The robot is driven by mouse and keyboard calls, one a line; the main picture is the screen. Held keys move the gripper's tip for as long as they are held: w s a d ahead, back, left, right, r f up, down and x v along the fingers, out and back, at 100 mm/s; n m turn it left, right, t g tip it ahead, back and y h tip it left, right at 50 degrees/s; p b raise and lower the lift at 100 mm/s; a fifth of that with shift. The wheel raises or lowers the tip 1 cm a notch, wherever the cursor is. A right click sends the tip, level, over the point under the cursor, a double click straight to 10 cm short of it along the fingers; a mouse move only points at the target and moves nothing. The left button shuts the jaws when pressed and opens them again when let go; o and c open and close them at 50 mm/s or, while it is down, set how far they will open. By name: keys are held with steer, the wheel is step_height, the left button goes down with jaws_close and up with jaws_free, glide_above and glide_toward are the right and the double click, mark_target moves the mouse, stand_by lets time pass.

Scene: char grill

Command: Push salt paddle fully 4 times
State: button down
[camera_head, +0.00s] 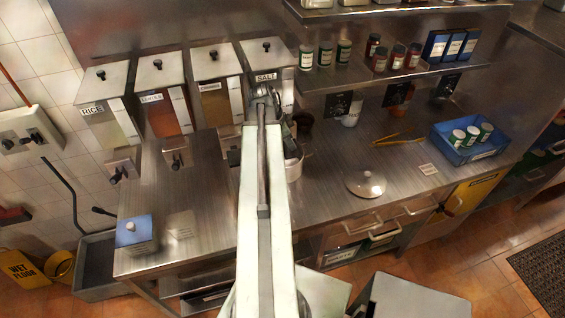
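The salt dispenser (265,56) is the rightmost of the steel dispensers along the back wall, labelled SALT on its upper front. My arm reaches straight up the middle of the picture to it. My gripper (263,92) is at the front of the salt dispenser, just below its label. The arm hides the lower front of the dispenser, and the salt paddle cannot be made out. The fingers are too small and covered to tell whether they are open or whether they touch the dispenser. A steel pot (294,166) stands below the dispenser, partly behind my arm.
Dispensers labelled RICE (101,126) and others stand to the left, with black-knobbed outlets below. A shelf (385,82) with jars and blue boxes is at right. A round lid (365,184), tongs (398,140) and a blue tray (487,154) lie on the steel counter (325,215).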

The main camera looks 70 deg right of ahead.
steer(key=shift+r+p, duration=2.05)
steer(key=shift+p, duration=0.05)
step_height(320, 180, up, 5)
steer(key=p, duration=0.5)
